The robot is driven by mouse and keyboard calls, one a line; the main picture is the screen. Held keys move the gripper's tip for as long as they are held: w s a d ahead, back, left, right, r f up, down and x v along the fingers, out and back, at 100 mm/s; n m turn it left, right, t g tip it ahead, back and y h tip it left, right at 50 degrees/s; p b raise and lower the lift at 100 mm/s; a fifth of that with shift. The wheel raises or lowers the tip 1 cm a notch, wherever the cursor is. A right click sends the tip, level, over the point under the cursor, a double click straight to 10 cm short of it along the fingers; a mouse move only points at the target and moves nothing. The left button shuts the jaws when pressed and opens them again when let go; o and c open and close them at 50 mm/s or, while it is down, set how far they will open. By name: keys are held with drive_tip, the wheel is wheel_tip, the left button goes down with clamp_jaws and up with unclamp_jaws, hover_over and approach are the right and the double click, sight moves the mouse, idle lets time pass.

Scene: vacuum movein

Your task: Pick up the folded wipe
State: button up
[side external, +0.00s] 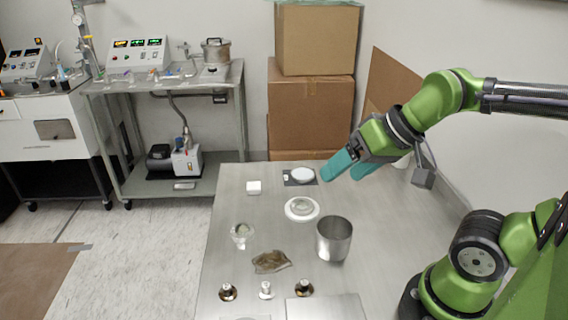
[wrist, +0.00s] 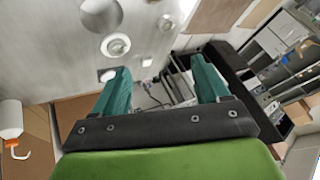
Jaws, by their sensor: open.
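My gripper (side external: 345,172) has teal fingers that are apart and empty. In the side view it is above the far right of the table, to the right of the wipe and clear of the tabletop. The wrist view shows the open fingers (wrist: 160,68) with nothing between them.
A metal beaker (side external: 334,238), a glass cup (side external: 242,233) and a brown crumpled piece (side external: 271,262) stand nearer. Cardboard boxes (side external: 311,110) are stacked behind the table.

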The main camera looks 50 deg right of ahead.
drive_tip(key=w+f+g, duration=0.1)
drive_tip(key=f, duration=0.1)
drive_tip(key=m+g+h, duration=0.3)
drive_tip(key=m+h, duration=0.2)
approach(254, 185)
drive_tip(key=x, duration=0.3)
drive_tip(key=shift+w+a+f, duration=0.15)
drive_tip(key=shift+a, duration=0.1)
drive_tip(key=shift+d+x, duration=0.2)
drive_tip(key=shift+x, duration=2.5)
drive_tip(key=shift+c, duration=0.4)
drive_tip(key=c, duration=1)
